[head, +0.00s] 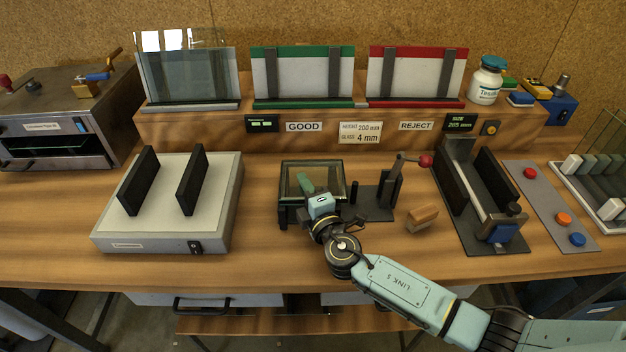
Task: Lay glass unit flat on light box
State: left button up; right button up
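A dark-framed glass unit (331,172) lies at the middle of the bench, on or in a low dark stand. My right gripper (305,183) is over it, and its fingers overlap the glass in the picture. Whether they touch the glass or are closed on its edge is hidden. The light box (216,222) stands to the left, a pale flat box with two black upright pads (140,180) on its top and a switch at the front. No glass lies on it. My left gripper is out of view.
Behind stand a clear glass pane (180,75) in a rack, a green GOOD rack (300,85) and a red REJECT rack (415,85). A red-knobbed lever fixture (392,185), wooden block (422,218) and dark clamp fixture (480,200) stand right. Bare bench separates light box and stand.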

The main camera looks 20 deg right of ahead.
grip_shut()
jog(key=shift+r, duration=0.2)
